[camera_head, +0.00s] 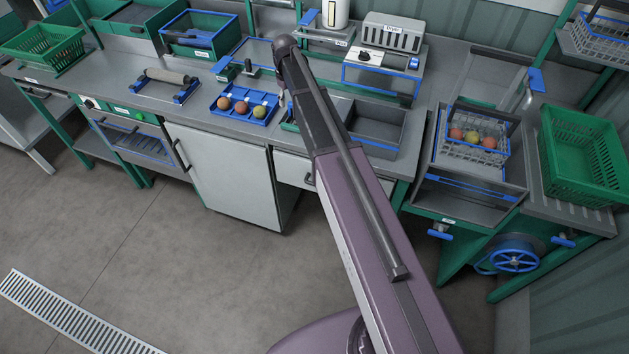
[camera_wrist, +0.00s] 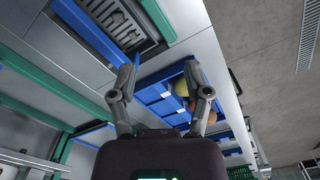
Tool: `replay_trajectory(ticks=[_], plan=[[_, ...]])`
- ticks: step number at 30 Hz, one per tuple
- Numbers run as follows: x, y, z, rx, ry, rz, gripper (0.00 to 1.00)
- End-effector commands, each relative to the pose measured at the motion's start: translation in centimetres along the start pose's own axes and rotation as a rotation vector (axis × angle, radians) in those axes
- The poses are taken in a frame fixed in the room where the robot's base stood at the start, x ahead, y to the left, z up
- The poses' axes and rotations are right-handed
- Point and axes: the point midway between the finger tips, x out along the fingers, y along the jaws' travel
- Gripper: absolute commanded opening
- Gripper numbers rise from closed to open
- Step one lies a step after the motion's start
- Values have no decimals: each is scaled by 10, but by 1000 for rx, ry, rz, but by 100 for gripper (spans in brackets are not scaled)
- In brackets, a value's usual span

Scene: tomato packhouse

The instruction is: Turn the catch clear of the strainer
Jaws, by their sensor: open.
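My gripper (camera_wrist: 165,85) is open in the wrist view, its two dark fingers apart with nothing clearly between them. A dark slotted grate (camera_wrist: 122,22) lies ahead of my left finger in the wrist view, beside a green edge (camera_wrist: 158,20). Whether any catch lies over it is unclear.
A blue tray (camera_head: 216,108) with several tomatoes lies on the counter; it also shows beyond my fingers in the wrist view (camera_wrist: 160,92). A roller stand (camera_head: 170,85) is left of it. A grey bin (camera_head: 378,128) and green crate (camera_head: 583,160) stand right. The floor in front is clear.

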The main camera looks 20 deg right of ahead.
Motion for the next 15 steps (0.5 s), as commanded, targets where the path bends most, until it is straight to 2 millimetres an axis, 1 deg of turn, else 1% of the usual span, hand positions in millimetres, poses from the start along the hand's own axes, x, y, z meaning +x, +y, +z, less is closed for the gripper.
replay_trajectory(ticks=[1, 9, 11, 15], plan=[[-8, 0, 0, 0, 0, 0, 63], [-24, 0, 0, 0, 0, 0, 63], [-17, -3, 7, 6, 0, 0, 63], [-11, -10, 21, 28, 0, 0, 63]])
